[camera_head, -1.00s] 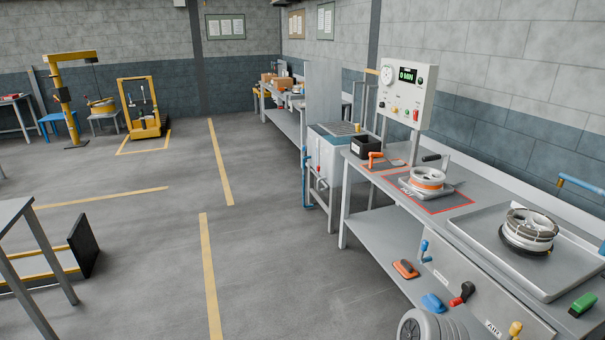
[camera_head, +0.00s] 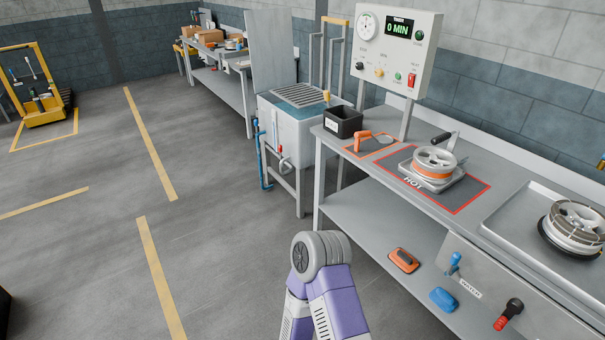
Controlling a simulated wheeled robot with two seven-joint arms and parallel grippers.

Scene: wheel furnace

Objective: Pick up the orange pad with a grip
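The orange pad (camera_head: 404,260) with a dark grip on top lies on the lower shelf (camera_head: 370,215) of the steel workbench. It is near the shelf's front edge, right of the middle of the view, and appears unobstructed. A purple and grey part of my arm rises from the bottom of the picture, left of the pad and apart from it. Neither of my grippers shows in the head view.
A blue pad (camera_head: 443,299) lies right of the orange one, near the bench's front panel with a blue lever (camera_head: 454,262) and a red-and-black handle (camera_head: 509,314). A hot plate (camera_head: 436,178) carries a wheel above. A water tank (camera_head: 300,125) stands behind. Floor on the left is clear.

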